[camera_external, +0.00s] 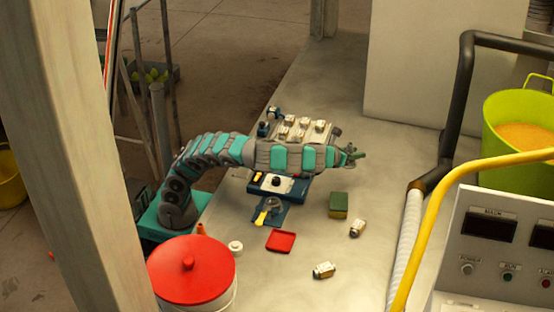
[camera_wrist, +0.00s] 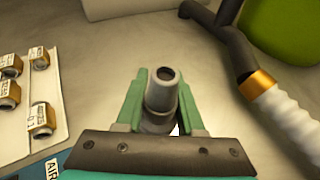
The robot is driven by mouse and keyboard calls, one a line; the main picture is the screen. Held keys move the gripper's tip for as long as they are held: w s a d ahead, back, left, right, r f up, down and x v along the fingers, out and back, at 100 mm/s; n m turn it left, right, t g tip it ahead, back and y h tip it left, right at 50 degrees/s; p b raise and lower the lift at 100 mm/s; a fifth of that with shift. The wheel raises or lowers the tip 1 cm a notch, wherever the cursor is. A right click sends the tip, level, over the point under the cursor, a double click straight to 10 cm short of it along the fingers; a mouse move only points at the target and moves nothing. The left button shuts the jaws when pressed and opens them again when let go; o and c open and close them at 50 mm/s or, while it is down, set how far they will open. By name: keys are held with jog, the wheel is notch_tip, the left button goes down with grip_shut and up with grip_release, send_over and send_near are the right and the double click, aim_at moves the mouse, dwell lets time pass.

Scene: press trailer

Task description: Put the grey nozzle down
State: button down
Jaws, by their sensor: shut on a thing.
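My gripper (camera_wrist: 158,108) is shut on the grey nozzle (camera_wrist: 163,90), which sits between its two green fingers in the wrist view. The nozzle is tapered, with its round open end pointing away from my wrist. In the external view my gripper (camera_external: 352,154) is at the right end of my outstretched arm, over the pale worktop (camera_external: 385,160). The nozzle is too small there to make out clearly. I cannot tell how far it is above the worktop.
A white board (camera_wrist: 30,110) with several brass fittings lies left of my gripper. A white hose (camera_wrist: 290,120) with a brass collar and a dark pipe (camera_wrist: 235,45) stand right. A sponge (camera_external: 339,204), red tray (camera_external: 281,241) and two small labelled fittings (camera_external: 357,228) lie nearer the camera.

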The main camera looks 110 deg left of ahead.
aim_at(352, 181)
notch_tip(352, 181, down, 9)
jog(key=shift+b, duration=1)
jog(key=shift+f, duration=0.1)
jog(key=c, duration=0.5)
grip_release()
jog(key=p+v, duration=0.1)
jog(key=v, duration=1.1)
jog(key=shift+p, duration=0.4)
